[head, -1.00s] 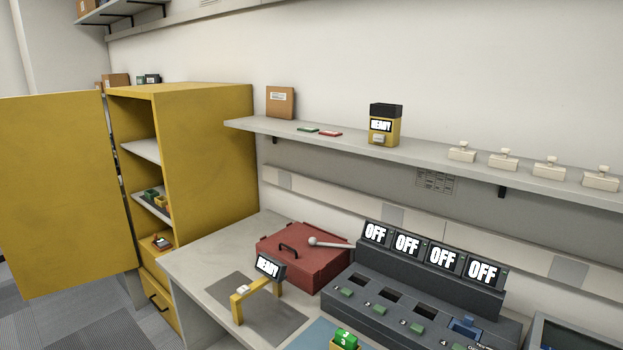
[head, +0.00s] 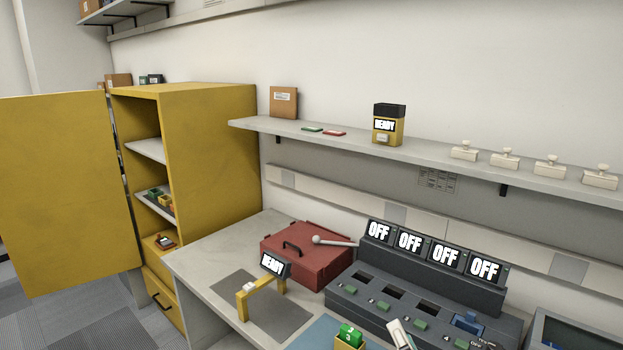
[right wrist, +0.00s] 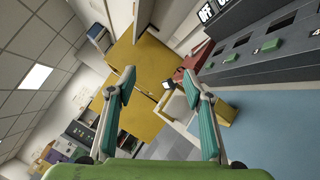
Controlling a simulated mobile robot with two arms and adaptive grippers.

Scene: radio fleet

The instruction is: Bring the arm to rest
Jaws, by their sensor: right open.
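My right gripper (right wrist: 160,88) is open in the right wrist view, with its two green-padded fingers spread apart. Nothing shows held between them. A pale, dark-edged piece of it (head: 401,334) shows at the bottom edge of the head view, in front of the dark charging unit (head: 345,298) and right of a yellow radio-like block with a green top (head: 349,338). The rest of my right arm is out of the head view. My left gripper is not in view.
The bench holds a yellow stand (head: 243,302) with a READY screen, a red toolbox (head: 318,270) and four-slot-style OFF screens (head: 411,241). A yellow cabinet (head: 210,150) stands open at left. A wall shelf (head: 290,132) carries a boxed READY device (head: 388,126) and several pale stamp-like objects.

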